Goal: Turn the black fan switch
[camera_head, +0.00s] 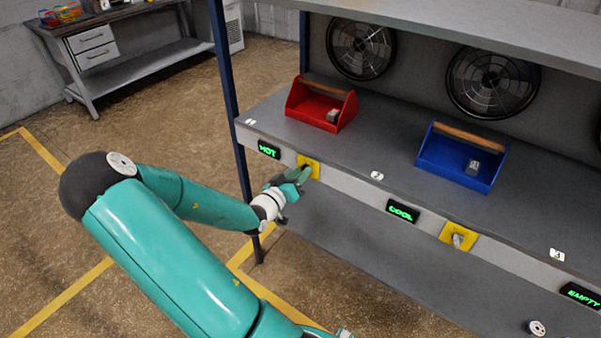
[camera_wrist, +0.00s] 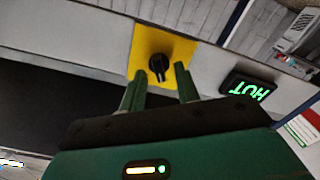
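The black fan switch (camera_wrist: 158,66) is a round knob on a yellow plate (camera_wrist: 150,42) on the shelf's front edge. In the wrist view it sits just beyond my gripper (camera_wrist: 160,82), near the line between its two green fingertips. The fingers are apart with nothing between them that I can make out. Whether they touch the knob I cannot tell. In the head view my gripper (camera_head: 301,174) is right at the yellow plate (camera_head: 311,164) beside the HOT sign (camera_head: 269,149). My gripper hides the knob there.
A second yellow plate with a grey switch (camera_head: 458,240) is right of the COOL sign (camera_head: 402,210). An EMPTY sign (camera_head: 581,295) is farther right. A blue post (camera_head: 230,100) stands at the left.

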